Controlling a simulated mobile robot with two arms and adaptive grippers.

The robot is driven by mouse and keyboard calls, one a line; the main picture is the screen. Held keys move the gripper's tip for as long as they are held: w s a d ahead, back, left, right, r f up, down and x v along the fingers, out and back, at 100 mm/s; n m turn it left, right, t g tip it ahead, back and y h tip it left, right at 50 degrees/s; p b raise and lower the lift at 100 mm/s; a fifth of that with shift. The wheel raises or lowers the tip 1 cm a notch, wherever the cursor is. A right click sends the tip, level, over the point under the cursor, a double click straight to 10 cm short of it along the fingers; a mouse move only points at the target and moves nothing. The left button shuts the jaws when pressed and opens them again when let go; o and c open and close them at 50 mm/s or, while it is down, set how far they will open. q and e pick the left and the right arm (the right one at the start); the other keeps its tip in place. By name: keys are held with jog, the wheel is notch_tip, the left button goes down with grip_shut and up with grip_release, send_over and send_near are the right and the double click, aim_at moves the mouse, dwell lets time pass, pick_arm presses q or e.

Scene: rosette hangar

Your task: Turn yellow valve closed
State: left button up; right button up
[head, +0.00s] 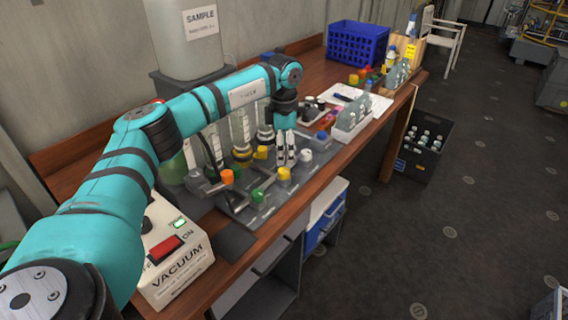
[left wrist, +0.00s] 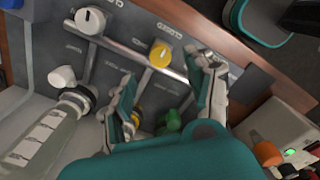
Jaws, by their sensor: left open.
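The yellow valve knob (head: 284,174) sits on a grey manifold panel on the bench, just below my left gripper (head: 286,149) in the head view. In the left wrist view the yellow knob (left wrist: 160,54) shows a pale pointer mark on its face, on a metal pipe with a printed label above it. My left gripper (left wrist: 166,76) is open, with its two fingers spread on either side of the line to the knob. The fingers appear apart from the knob. My right gripper is not in view.
A white knob (left wrist: 90,20), a green knob (left wrist: 172,122) and an orange knob (head: 227,177) are nearby. Glass cylinders (head: 240,132) stand behind the panel. A white vacuum box (head: 178,262) stands at the near end; a white bottle tray (head: 350,130) lies beyond.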

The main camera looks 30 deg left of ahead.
aim_at(284, 170)
pick_arm(q)
notch_tip(284, 170, up, 5)
dwell(0.8)
